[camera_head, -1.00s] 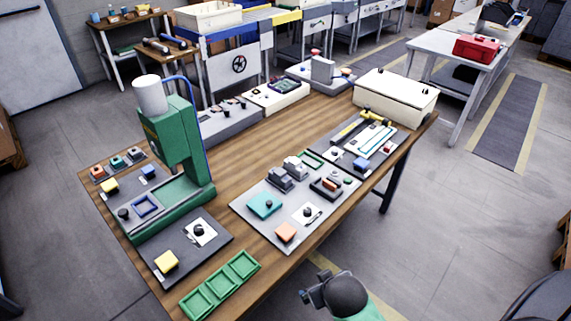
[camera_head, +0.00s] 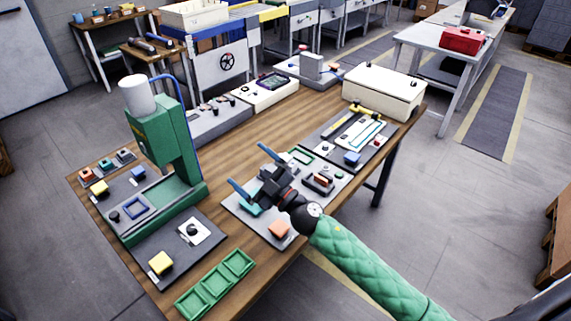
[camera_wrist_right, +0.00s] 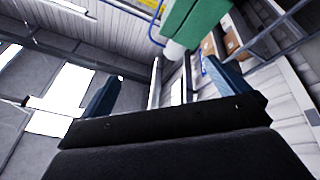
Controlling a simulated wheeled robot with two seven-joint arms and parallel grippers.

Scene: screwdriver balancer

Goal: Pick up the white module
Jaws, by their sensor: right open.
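A white square piece with a dark knob (camera_head: 194,230) lies on the dark grey board (camera_head: 205,252) at the front left of the wooden table. A similar white piece on the grey middle board (camera_head: 240,212) is now hidden behind my right gripper and forearm. I cannot tell which of the two is the white module. My right gripper (camera_head: 253,170) is open and empty above the middle board, its blue fingers pointing to the upper left. In the right wrist view, its two fingers (camera_wrist_right: 166,84) stand wide apart with nothing between them. My left gripper is not in view.
A green press (camera_head: 172,150) with a white cylinder on top stands at the left. Green trays (camera_head: 215,284) lie at the front edge. A cream box (camera_head: 383,92) stands at the far right. Bare wood (camera_head: 225,155) lies between the press and the middle board.

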